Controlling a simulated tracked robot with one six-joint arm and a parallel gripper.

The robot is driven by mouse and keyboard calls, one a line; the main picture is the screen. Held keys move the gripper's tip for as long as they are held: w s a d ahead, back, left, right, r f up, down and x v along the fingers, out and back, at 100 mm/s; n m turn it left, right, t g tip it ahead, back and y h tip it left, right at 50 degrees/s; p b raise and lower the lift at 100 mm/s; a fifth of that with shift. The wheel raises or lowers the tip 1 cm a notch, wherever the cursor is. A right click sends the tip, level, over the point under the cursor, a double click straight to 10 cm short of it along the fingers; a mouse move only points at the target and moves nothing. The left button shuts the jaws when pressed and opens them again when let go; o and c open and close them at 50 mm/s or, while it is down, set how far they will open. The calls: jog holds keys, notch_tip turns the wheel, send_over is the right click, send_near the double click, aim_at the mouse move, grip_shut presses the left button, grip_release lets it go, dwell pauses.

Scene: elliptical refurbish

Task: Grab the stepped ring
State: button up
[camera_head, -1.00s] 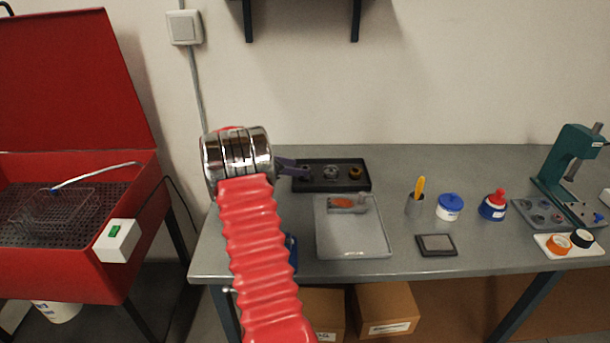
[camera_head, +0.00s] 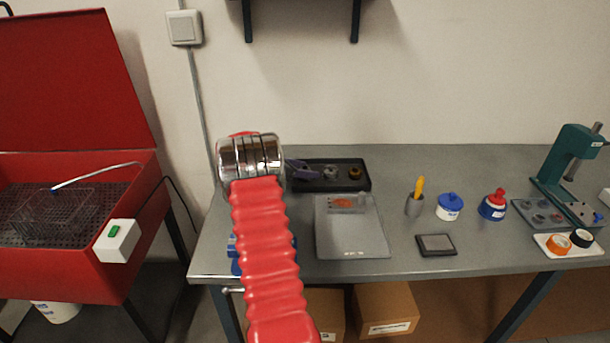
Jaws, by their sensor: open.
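A black tray (camera_head: 362,184) lies at the back of the bench and holds small round parts. A silver-grey ring-like part (camera_head: 331,172) sits mid-tray, and a brown-orange ring-like part (camera_head: 355,173) sits to its right. They are too small to tell which one is the stepped ring. My gripper (camera_head: 312,171) is open, with its dark fingers at the tray's left part, just left of the silver-grey part. I see no part held. My wrist hides the tray's left end, and I cannot tell the fingers' height above it.
A grey tray (camera_head: 350,240) with an orange and grey item (camera_head: 346,204) lies in front. A blue object (camera_head: 233,246) is partly hidden behind my arm. A cup (camera_head: 414,206), bottles and a green press (camera_head: 568,165) stand right. The red washer (camera_head: 60,240) is left.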

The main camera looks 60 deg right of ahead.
jog(key=shift+c, duration=0.7)
jog(key=c, duration=1.2)
